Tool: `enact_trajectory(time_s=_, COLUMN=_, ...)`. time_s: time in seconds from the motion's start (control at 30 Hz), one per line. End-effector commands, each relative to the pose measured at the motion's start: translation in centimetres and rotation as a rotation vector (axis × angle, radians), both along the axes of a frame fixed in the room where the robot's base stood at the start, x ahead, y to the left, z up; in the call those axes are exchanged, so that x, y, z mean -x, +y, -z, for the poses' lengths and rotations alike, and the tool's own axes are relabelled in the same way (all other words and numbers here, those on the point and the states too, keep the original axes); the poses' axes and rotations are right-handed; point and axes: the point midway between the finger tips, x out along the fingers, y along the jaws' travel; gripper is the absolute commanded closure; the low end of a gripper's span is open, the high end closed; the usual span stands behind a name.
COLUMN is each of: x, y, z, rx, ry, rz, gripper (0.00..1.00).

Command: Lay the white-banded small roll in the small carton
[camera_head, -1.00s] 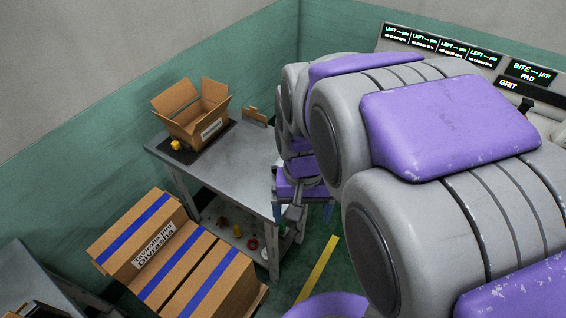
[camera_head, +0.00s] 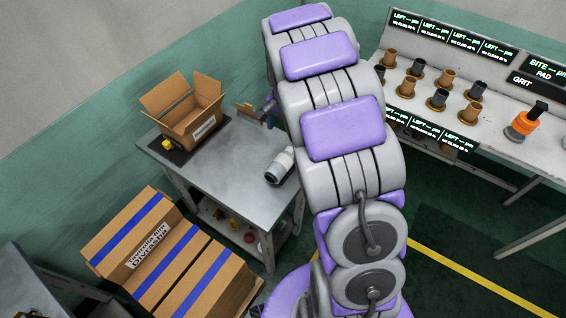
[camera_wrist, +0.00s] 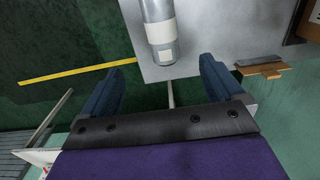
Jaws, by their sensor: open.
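The white-banded small roll (camera_head: 280,166) lies on its side near the right edge of the grey table (camera_head: 225,185). In the wrist view this grey roll (camera_wrist: 160,28) with its pale band lies ahead of the fingers, slightly left of the middle of the gap. The small carton (camera_head: 195,118) stands open, flaps spread, on a dark mat at the table's back left. My gripper (camera_wrist: 165,85) is open and empty, with two blue fingers apart. In the head view it is mostly hidden behind my arm, at the table's far right.
A wooden bracket (camera_head: 248,111) stands right of the carton, and a yellow object (camera_head: 167,144) lies at its left. Blue-striped boxes (camera_head: 165,250) stand in front. A rack with several brown and black cylinders (camera_head: 447,78) is at the right. The table's middle is clear.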

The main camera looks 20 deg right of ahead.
Motion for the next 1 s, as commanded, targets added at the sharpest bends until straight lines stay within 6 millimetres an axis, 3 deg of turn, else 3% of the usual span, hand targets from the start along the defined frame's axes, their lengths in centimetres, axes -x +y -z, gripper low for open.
enact_trajectory(time_s=0.3, x=0.0, y=1.3, z=6.1, rx=0.011, ry=0.004, rz=-0.004, gripper=0.06)
enact_trajectory(time_s=0.5, x=0.1, y=0.7, z=9.8, rx=0.006, ry=0.003, rz=-0.004, gripper=0.06)
enact_trajectory(time_s=0.77, x=0.1, y=0.2, z=11.7, rx=0.001, ry=0.003, rz=-0.004, gripper=0.06)
enact_trajectory(time_s=1.0, x=0.0, y=0.7, z=15.0, rx=0.008, ry=0.004, rz=-0.005, gripper=0.06)
